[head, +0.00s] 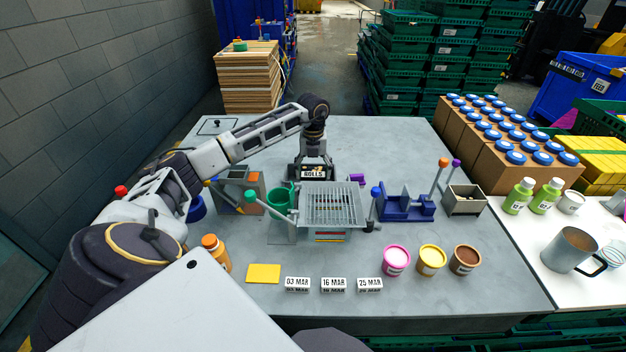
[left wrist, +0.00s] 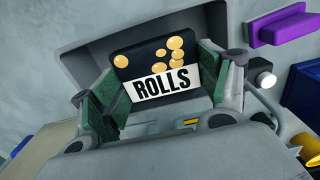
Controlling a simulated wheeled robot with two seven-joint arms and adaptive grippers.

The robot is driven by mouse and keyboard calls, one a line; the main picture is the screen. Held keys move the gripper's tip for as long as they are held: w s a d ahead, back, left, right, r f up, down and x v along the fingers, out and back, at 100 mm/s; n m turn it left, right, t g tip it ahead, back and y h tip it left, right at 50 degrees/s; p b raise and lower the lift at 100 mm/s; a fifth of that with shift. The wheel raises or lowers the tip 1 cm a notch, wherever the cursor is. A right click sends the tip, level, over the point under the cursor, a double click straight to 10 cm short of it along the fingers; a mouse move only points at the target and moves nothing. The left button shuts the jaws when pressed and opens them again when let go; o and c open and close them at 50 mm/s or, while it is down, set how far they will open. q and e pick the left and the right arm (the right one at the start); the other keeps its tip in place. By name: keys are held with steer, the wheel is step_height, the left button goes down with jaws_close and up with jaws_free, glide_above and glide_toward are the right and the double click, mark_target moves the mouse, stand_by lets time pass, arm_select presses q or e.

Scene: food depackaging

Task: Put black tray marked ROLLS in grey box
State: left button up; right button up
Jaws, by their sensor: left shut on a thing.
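The black tray marked ROLLS (head: 312,171) is at the middle of the table, just behind the wire basket. It shows round golden rolls and a white label. My left gripper (head: 313,157) reaches down to it from above. In the left wrist view the tray (left wrist: 155,70) is between the green-padded fingers of my left gripper (left wrist: 168,95), which is shut on it. Whether the tray touches the table is unclear. A grey open box (head: 464,207) stands at the right of the table, well apart from the tray. My right gripper is not in view.
The wire basket (head: 332,205) stands in front of the tray. A blue rack (head: 405,207) and upright rods with coloured tops stand between it and the grey box. Pink, yellow and brown tubs (head: 396,260) and date blocks (head: 333,284) lie nearer. The table's back is mostly clear.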

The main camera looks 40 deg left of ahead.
mark_target(313, 173)
arm_select(q)
steer(key=shift+f, duration=2)
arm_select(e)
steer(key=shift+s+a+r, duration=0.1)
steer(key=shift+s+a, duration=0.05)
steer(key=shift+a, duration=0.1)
